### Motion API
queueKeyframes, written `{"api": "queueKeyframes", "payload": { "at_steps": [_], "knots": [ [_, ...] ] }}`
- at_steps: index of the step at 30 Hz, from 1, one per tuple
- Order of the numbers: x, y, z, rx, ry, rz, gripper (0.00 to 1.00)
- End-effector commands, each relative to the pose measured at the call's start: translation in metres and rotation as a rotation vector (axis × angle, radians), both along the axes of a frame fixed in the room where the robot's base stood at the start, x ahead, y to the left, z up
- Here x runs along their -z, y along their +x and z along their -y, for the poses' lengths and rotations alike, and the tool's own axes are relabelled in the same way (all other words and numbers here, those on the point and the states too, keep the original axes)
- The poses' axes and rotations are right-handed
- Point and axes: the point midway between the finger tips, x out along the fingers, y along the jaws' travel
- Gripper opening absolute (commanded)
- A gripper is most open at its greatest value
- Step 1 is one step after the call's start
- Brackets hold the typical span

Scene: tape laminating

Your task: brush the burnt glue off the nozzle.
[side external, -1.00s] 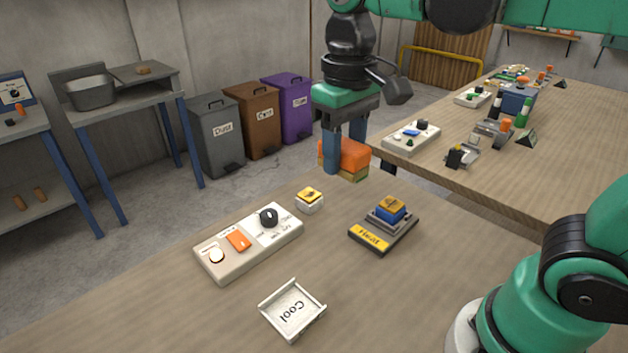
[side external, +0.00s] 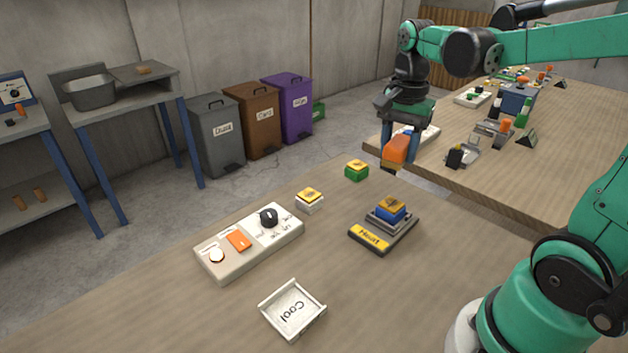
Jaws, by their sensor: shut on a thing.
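My gripper (side external: 399,155) hangs above the far right edge of the near table, its blue fingers shut on an orange block-like thing (side external: 397,149), which may be the brush. It is tilted, and a small pale part shows under it; bristles cannot be made out. A dark grey stand marked "Heat" (side external: 370,238) sits on the near table, with a blue block (side external: 390,211) with a yellow top on it. The held thing is well apart from this stand. I cannot make out which thing is the nozzle, nor any burnt glue.
A control panel (side external: 222,262) with an orange switch and black knob lies left of the stand. A white "Cool" tray (side external: 293,310) is in front. A white block (side external: 309,200) and a green block (side external: 356,171), both yellow-topped, stand behind. A second table (side external: 590,160) is at right.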

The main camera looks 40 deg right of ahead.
Motion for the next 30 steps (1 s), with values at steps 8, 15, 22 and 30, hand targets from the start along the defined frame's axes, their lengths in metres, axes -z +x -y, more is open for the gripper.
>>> {"api": "queueKeyframes", "payload": {
  "at_steps": [8, 15, 22, 30],
  "knots": [
    [0.013, -0.007, 0.021, 0.200, 0.000, 0.000, 0.02],
    [0.031, -0.007, 0.020, 0.196, 0.000, 0.000, 0.02],
    [0.052, -0.007, 0.020, 0.194, 0.000, 0.000, 0.02],
    [0.076, -0.007, 0.020, 0.193, 0.000, 0.000, 0.02]
  ]
}}
